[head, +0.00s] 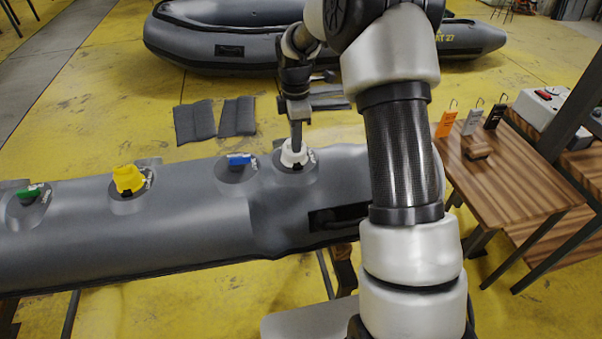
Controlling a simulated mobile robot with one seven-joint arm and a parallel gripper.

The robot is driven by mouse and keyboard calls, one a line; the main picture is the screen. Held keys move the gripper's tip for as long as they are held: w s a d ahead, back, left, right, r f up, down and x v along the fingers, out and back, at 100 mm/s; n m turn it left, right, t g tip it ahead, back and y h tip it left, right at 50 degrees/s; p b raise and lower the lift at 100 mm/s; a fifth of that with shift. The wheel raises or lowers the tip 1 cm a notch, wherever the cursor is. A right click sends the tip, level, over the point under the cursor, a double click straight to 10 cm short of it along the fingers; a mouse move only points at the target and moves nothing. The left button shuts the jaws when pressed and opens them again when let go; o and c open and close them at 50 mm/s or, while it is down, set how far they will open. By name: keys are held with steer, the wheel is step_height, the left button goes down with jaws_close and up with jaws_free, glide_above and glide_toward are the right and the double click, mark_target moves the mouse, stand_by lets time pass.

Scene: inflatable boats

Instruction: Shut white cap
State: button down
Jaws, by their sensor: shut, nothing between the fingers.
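The white cap (292,157) is on a round valve patch on the grey inflatable tube (190,221), right of the blue cap. My gripper (296,148) is shut and points down at the white cap from above. Its fingertips are at the top of the cap and seem to touch it. Nothing is held between the fingers. The fingertips cover part of the cap, and I cannot tell whether it is fully closed.
A blue cap (239,160), a yellow cap (128,179) and a green cap (29,191) sit along the same tube. A grey boat (215,49) lies behind. A wooden table (505,187) with hanging tags stands at right. Grey pads (195,121) lie on the yellow floor.

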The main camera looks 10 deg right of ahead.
steer(key=shift+w+f, duration=0.2)
steer(key=shift+w, duration=0.45)
steer(key=shift+w+f, duration=0.2)
steer(key=shift+w, duration=0.4)
steer(key=r+p, duration=0.2)
steer(key=w+r+p, duration=0.1)
steer(key=r, duration=0.1)
steer(key=shift+r+p, duration=0.35)
steer(key=shift+s+r, duration=0.1)
steer(key=shift+r, duration=0.95)
steer(key=shift+s, duration=0.1)
steer(key=shift+f, duration=0.1)
